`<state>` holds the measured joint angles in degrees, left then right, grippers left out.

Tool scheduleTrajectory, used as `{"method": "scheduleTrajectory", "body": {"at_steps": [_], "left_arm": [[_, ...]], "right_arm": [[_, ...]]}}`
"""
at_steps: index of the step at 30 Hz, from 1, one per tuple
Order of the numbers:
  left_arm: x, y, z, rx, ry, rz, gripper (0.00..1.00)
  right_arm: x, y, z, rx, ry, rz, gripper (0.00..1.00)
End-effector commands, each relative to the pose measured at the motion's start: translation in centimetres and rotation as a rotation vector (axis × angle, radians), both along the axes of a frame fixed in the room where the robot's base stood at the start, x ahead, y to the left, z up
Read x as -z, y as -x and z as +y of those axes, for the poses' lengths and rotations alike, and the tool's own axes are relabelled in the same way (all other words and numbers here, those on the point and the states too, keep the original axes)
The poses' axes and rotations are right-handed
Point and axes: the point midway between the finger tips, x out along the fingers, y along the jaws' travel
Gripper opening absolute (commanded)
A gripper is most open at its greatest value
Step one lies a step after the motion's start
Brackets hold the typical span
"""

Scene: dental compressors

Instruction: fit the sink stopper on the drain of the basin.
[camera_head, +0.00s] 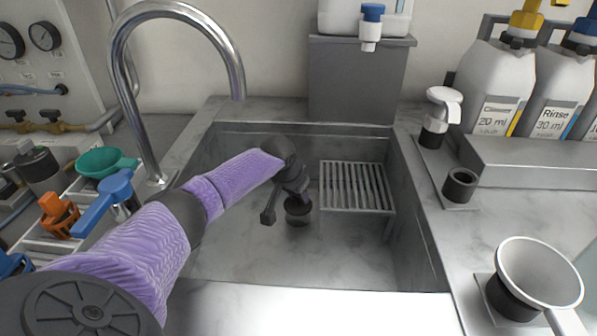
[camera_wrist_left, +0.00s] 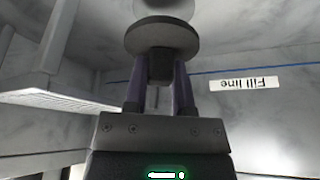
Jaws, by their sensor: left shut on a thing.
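My left gripper (camera_head: 291,196) reaches down into the grey basin (camera_head: 225,215) from the left, in a purple sleeve. It is shut on the sink stopper (camera_head: 298,212), a dark round piece low in the middle of the basin. In the left wrist view the two fingers (camera_wrist_left: 160,72) grip the stopper's dark knob, with its grey disc (camera_wrist_left: 163,38) beyond them. A paler round shape, perhaps the drain (camera_wrist_left: 163,10), shows past the disc at the top edge. I cannot tell whether the stopper touches it. My right gripper is not in view.
A slatted metal rack (camera_head: 356,187) stands in the basin right of the gripper. A tall curved faucet (camera_head: 125,75) rises at the left.

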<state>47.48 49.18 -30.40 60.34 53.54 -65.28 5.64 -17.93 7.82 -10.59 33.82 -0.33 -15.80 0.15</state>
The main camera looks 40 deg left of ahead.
Motion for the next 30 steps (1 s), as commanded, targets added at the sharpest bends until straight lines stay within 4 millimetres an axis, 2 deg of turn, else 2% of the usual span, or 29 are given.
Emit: {"method": "scheduleTrajectory", "body": {"at_steps": [11, 22, 30], "left_arm": [[0.2, 0.0, 0.0, 0.001, 0.000, 0.000, 0.00], [2.4, 0.1, 0.0, -0.001, 0.001, 0.003, 0.00], [2.4, 0.0, 0.0, 0.000, 0.000, 0.000, 0.00]], "right_arm": [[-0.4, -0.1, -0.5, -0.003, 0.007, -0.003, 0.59], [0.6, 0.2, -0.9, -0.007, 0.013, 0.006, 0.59], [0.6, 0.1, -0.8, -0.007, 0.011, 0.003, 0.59]]}}
